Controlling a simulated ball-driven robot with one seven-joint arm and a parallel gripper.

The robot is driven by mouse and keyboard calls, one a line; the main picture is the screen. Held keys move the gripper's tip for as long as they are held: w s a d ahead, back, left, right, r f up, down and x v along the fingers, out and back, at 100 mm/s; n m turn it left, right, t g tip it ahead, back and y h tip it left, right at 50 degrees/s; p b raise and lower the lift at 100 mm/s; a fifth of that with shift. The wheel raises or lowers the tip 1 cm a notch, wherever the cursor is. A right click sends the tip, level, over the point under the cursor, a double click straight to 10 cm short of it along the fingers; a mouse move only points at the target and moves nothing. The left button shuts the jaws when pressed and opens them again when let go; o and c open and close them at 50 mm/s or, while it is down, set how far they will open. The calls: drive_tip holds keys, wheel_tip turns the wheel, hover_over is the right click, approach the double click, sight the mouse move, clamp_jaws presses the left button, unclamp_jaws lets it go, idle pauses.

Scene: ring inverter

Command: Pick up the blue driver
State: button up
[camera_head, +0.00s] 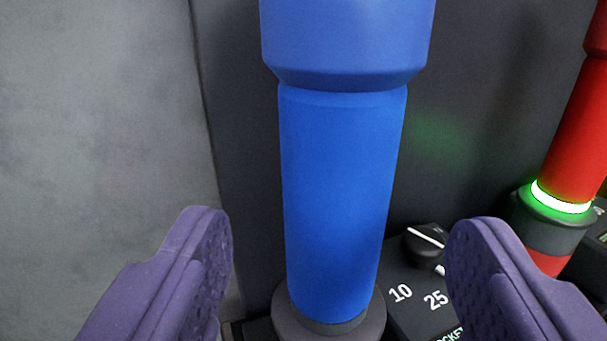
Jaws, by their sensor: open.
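The blue driver (338,190) stands upright in the middle of the camera view. It has a wider blue section at the top, cut off by the frame edge. Its lower end sits in a dark round collar (330,325). My gripper (338,235) is open, with one purple finger to the left of the driver and the other to the right. Gaps show between the driver and both fingers. I cannot tell how far the fingers reach in depth beside it.
A red tool (573,140) with a glowing green-white ring (560,197) stands at the right. A black knob (424,245) and a dark panel marked 10 and 25 (408,310) lie behind the right finger. A dark wall (480,110) rises behind; plain grey surface (90,120) fills the left.

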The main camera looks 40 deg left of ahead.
sight(339, 218)
drive_tip(key=b+x, duration=0.1)
drive_tip(key=x, duration=0.4)
drive_tip(key=shift+w+a+f, duration=0.15)
drive_tip(key=shift+w+a, duration=0.05)
drive_tip(key=shift+w, duration=0.05)
drive_tip(key=c, duration=1)
drive_tip(key=shift+c, duration=0.9)
